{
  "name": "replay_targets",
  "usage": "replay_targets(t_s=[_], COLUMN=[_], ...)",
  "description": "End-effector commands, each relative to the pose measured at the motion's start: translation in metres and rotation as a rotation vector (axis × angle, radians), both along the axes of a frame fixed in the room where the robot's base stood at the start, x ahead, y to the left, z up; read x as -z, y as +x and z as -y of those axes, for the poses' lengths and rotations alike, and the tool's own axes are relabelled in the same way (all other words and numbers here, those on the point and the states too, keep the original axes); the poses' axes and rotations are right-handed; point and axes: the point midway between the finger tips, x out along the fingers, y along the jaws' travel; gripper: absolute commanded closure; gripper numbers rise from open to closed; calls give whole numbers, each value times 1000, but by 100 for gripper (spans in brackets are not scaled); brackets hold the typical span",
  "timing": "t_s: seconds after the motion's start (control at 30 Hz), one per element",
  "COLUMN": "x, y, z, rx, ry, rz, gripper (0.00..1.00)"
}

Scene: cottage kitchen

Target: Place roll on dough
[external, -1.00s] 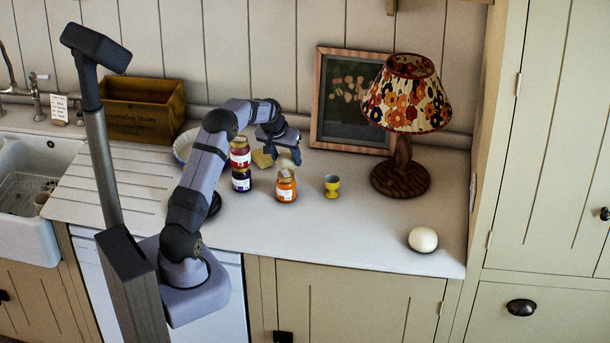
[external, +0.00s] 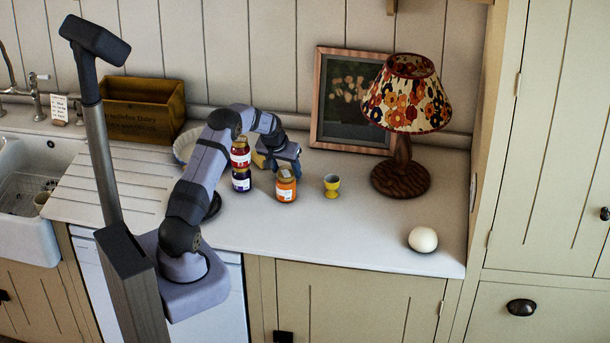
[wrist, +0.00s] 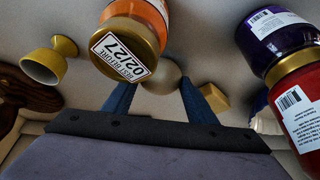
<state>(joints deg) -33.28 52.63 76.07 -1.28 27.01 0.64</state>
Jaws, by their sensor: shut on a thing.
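My gripper (external: 287,163) is low over the back of the counter, behind the orange jar. Its two blue fingers (wrist: 159,90) are shut on a rounded beige thing, which looks like the roll (wrist: 160,74); the orange jar covers part of it in the wrist view. In the external view the gripper hides the roll. A smooth pale ball, which looks like the dough (external: 423,239), sits at the counter's front right, well away from my gripper. The dough cannot be made out in the wrist view.
The orange jar (external: 286,187) stands just in front of my gripper. A red jar (external: 240,153) is stacked on a purple jar (external: 241,181) to its left. A yellow block (external: 259,160) lies behind.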

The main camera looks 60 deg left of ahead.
Motion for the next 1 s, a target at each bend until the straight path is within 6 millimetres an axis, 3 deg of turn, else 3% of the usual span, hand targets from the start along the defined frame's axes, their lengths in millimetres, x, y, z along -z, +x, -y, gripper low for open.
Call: replay_targets(t_s=[0.1,0.13,0.2,0.67,1.0], x=[4,3,2,-3,-39], y=[0,0,0,-1,-14], z=[0,0,0,0,9], rx=[0,0,0,0,0], ry=[0,0,0,0,2], rz=[0,0,0,0,3], gripper=[61,41,29,29,29])
